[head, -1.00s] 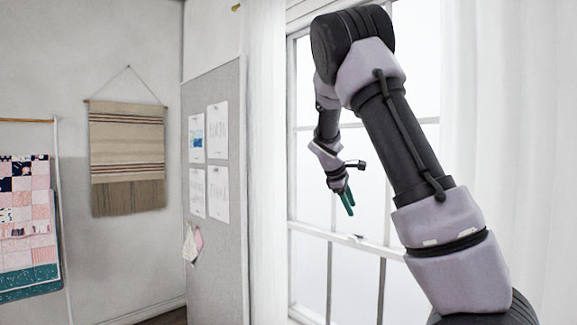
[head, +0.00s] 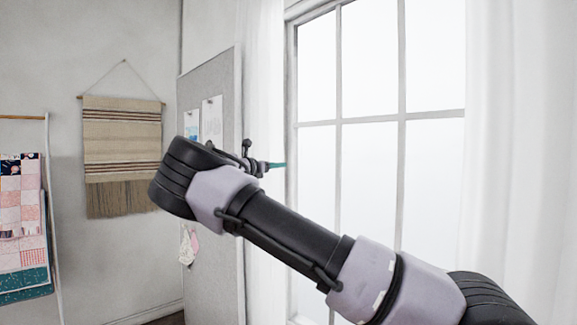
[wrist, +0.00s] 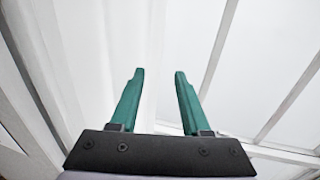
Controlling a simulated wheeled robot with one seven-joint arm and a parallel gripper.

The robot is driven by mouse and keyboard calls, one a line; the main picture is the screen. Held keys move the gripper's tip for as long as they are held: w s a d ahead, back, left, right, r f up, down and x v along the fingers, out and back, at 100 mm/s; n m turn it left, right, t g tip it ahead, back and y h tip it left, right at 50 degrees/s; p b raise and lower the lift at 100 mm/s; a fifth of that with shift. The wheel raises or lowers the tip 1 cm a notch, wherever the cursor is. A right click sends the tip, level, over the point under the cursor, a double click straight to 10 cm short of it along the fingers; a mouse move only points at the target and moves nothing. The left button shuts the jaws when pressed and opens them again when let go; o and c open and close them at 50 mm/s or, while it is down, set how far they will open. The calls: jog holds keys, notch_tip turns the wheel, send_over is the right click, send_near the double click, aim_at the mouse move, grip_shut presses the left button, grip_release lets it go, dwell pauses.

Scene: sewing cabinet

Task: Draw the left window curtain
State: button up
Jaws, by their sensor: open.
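The left window curtain (head: 264,75) is a narrow white sheer panel hanging along the left side of the window (head: 370,150) in the head view. In the wrist view the white curtain folds (wrist: 110,45) fill the left and middle, behind and between the fingers. My gripper (head: 283,165) shows teal fingertips in front of the curtain's right part, near the window frame. In the wrist view my gripper (wrist: 158,75) is open, its two teal fingers apart with nothing clearly held between them. I cannot tell whether the fingers touch the cloth.
The right curtain (head: 520,130) hangs at the right of the window. A grey pinboard (head: 215,85) with papers stands left of the left curtain. A woven wall hanging (head: 122,140) and a rack with a quilt (head: 22,220) are further left.

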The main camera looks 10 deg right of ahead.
jog(key=x, duration=0.8)
jog(key=shift+w, duration=0.1)
grip_shut()
dwell(1.2)
